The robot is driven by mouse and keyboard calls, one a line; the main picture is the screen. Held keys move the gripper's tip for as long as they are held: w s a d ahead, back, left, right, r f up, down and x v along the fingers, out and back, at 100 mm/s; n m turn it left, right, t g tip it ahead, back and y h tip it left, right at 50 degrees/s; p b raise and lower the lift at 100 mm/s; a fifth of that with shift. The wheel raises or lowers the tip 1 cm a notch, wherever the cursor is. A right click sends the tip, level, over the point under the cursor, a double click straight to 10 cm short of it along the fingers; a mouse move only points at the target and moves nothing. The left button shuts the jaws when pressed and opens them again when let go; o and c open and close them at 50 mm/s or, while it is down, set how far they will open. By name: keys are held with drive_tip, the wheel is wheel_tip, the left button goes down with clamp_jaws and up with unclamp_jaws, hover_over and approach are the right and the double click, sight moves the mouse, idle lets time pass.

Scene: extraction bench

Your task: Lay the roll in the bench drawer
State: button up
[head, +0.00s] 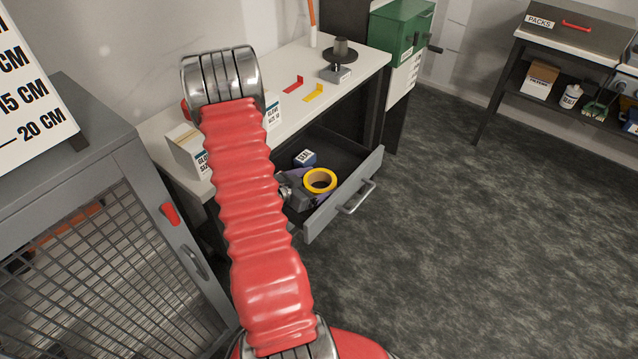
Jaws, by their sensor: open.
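The roll, a yellow ring of tape (320,181) with a tan inner core, shows in the head view over the pulled-out bench drawer (345,205). It appears to lie flat inside the drawer, near its front; its underside is hidden. My gripper (304,192), grey metal, is open and low in the drawer area, just left of the roll. My red-sleeved arm hides much of it. I cannot tell whether its fingers touch the roll. A small dark-blue box with a white label (305,158) sits further back in the drawer.
The white bench top (290,60) carries glove boxes (188,150), a red bracket (293,85), a yellow bracket (314,94) and a dark spool-like stand (340,52). A grey mesh-door cabinet (95,230) stands left. The floor (460,230) to the right is clear.

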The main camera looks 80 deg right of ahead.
drive_tip(key=v, duration=1.2)
drive_tip(key=shift+f, duration=0.1)
drive_tip(key=shift+d, duration=0.1)
idle(0.6)
